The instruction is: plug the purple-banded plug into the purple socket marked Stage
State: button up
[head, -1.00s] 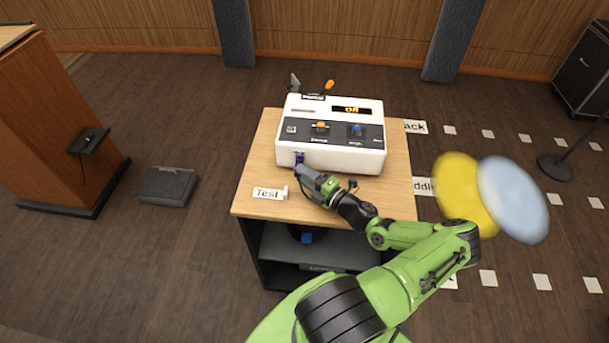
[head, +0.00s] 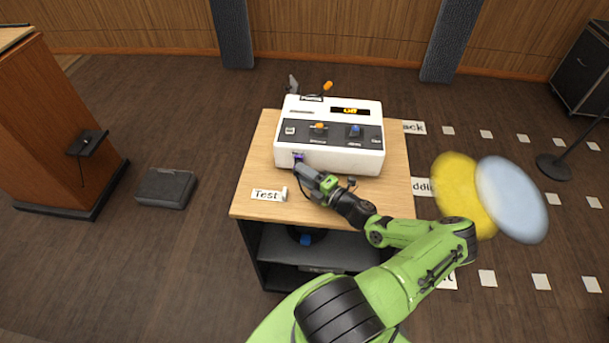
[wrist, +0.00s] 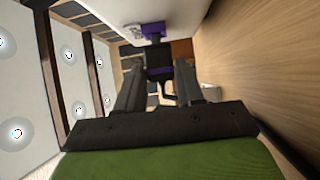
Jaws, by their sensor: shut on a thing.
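My gripper (wrist: 158,82) is shut on the plug (wrist: 160,62), a dark body with a purple band, held between the fingertips. In the head view my gripper (head: 300,170) is at the front left of the white console (head: 345,158), low over the table. The purple socket (head: 298,156) is on the console's front face at its left end. In the wrist view the purple socket (wrist: 153,31) lies straight beyond the plug's far end, in line with it. The plug's end appears at or very close to the socket; I cannot tell whether it is inside. The socket's marking is not readable.
The console stands on a wooden table (head: 258,178) and its display reads Off. A white Test card (head: 268,195) lies left of my gripper. An orange-tipped lever (head: 328,86) rises behind the console.

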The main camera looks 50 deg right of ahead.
jog(key=shift+w+d+r, duration=0.1)
jog(key=shift+w+d, duration=0.25)
jog(key=shift+d, duration=0.15)
dwell(1.2)
jog(key=o, duration=1.2)
jog(key=shift+w, duration=0.1)
jog(key=shift+c, duration=0.2)
jog(key=s, duration=1.6)
jog(key=shift+d, duration=0.4)
jog(key=shift+w, duration=0.1)
